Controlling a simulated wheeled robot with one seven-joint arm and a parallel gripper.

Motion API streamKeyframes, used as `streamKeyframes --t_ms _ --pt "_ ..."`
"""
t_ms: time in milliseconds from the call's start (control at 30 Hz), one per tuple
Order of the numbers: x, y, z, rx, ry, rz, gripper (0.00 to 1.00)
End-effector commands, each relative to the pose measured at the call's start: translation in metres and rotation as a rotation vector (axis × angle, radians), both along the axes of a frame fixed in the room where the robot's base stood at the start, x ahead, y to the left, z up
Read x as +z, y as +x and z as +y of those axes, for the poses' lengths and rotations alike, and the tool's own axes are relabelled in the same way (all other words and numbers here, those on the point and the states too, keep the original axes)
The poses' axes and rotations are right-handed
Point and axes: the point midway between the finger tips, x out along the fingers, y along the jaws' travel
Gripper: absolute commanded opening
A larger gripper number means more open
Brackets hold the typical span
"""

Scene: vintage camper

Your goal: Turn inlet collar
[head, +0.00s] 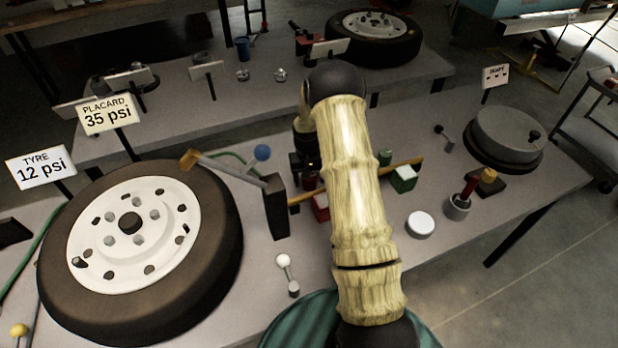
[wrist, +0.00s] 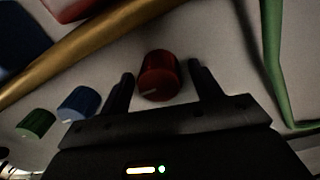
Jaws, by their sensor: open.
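Which part is the inlet collar is not labelled in these views. A red round knob or collar (wrist: 158,78) with a pale mark on its side stands between my gripper's fingers in the wrist view. My gripper (wrist: 161,74) is open, one finger on each side of it, and I cannot tell whether either finger touches it. A blue knob (wrist: 80,103) and a green knob (wrist: 37,123) stand to its left. In the head view my arm hides most of this spot; the green knob (head: 385,157) shows just right of the arm.
A brass pipe (wrist: 95,45) runs past the knobs, held by a red block (head: 320,207) and a green block (head: 403,179). A green hose (wrist: 272,70) lies at right in the wrist view. A large tyre (head: 215,235) fills the bench's left.

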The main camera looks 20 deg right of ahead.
Motion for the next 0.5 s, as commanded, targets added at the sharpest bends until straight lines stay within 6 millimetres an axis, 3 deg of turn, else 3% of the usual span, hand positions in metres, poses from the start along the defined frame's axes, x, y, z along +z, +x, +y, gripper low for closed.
streamKeyframes --t_ms 267,500 --pt "0.014 0.001 0.0 0.0 -0.001 -0.003 0.64" --pt "0.057 0.001 0.002 0.001 -0.001 -0.005 0.64"
